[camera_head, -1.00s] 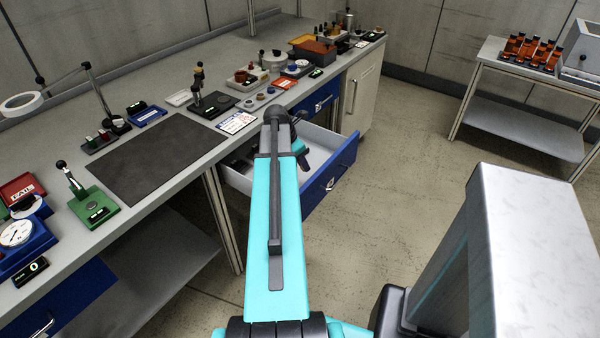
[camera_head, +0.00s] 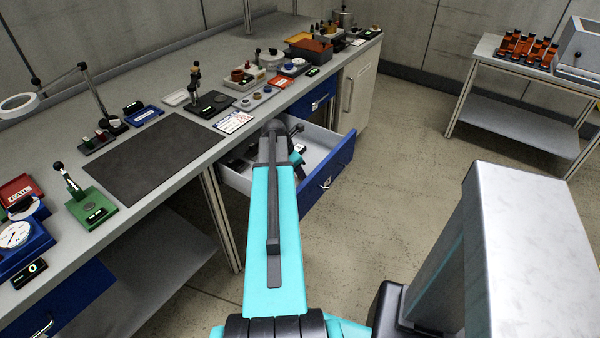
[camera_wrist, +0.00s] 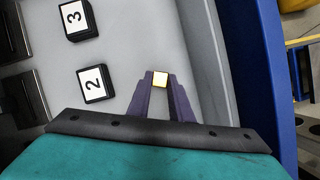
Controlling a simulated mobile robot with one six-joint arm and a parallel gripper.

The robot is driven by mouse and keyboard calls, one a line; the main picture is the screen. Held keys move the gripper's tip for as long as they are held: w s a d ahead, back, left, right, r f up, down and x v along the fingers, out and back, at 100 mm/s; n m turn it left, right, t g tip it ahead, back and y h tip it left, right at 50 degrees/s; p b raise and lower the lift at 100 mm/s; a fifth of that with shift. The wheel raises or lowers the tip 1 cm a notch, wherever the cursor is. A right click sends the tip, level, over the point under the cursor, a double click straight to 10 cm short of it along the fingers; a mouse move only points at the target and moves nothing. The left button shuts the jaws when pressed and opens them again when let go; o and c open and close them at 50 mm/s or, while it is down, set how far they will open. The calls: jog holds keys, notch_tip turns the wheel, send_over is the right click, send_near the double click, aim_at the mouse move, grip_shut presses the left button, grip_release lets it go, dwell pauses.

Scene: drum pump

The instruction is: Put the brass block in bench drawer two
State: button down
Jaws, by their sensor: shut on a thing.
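In the wrist view the brass block (camera_wrist: 160,79) is a small, bright yellow-edged square between the fingertips of my gripper (camera_wrist: 161,84), which is shut on it. The gripper is over the grey floor of an open drawer. In the head view this open drawer (camera_head: 338,172) has a blue front and stands pulled out under the bench; my arm hides part of it and the gripper's tips. I cannot tell whether the block touches the drawer floor.
In the drawer, black blocks marked 2 (camera_wrist: 95,83) and 3 (camera_wrist: 77,20) lie left of the gripper. The drawer's blue front wall (camera_wrist: 262,70) is at the right. The bench top (camera_head: 60,150) holds a dark mat (camera_head: 150,155) and several instruments. Open floor lies to the right.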

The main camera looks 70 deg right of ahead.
jog(key=shift+f, duration=0.45)
jog(key=shift+f, duration=0.15)
jog(key=c, duration=1.6)
grip_release()
jog(key=shift+b+v, duration=0.5)
jog(key=shift+v, duration=5.65)
jog(key=shift+w, duration=0.1)
